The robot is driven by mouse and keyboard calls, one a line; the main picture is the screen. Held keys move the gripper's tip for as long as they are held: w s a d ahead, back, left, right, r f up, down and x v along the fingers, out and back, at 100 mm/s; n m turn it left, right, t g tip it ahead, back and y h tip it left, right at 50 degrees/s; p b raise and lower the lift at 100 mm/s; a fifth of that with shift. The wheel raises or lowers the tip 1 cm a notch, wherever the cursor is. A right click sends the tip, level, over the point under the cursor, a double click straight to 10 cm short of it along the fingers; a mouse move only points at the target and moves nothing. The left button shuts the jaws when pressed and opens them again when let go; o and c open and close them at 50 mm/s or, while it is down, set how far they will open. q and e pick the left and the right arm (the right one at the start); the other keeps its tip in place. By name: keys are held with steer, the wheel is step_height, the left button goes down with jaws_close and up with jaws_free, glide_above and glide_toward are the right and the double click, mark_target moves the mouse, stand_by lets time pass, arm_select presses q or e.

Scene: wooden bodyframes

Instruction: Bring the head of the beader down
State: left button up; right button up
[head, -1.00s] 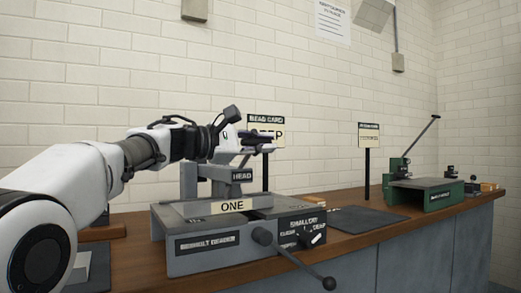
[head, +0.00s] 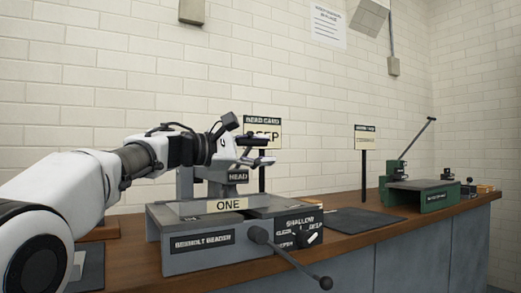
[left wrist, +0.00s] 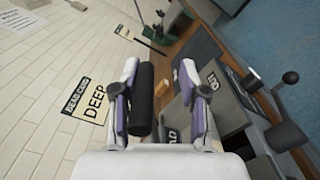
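The grey beader (head: 190,258) stands on the bench, with a "BEXHOLT BEADER" plate on its front. Its head (head: 237,178), labelled "HEAD", is raised over the bed, above a plate marked "ONE" (head: 229,205). My left gripper (head: 265,151) is open just above the head, partly hiding its top. In the left wrist view, a black cylindrical grip (left wrist: 143,95) shows between the open fingers (left wrist: 160,100), close to the left one. I cannot tell whether they touch. My right gripper is in neither view.
A lever with a black ball end (head: 326,283) sticks out in front of the beader, beside a shallow/deep dial (head: 307,238). A bead card (head: 263,133) reading "DEEP" stands behind. A dark mat (head: 360,219) and a green machine (head: 425,196) lie to the right.

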arm_select(q)
steer(key=shift+r, duration=0.2)
steer(key=shift+s+a, duration=0.15)
steer(key=shift+a, duration=0.15)
steer(key=v, duration=1.1)
steer(key=shift+s+a+f, duration=0.1)
steer(key=shift+s, duration=0.05)
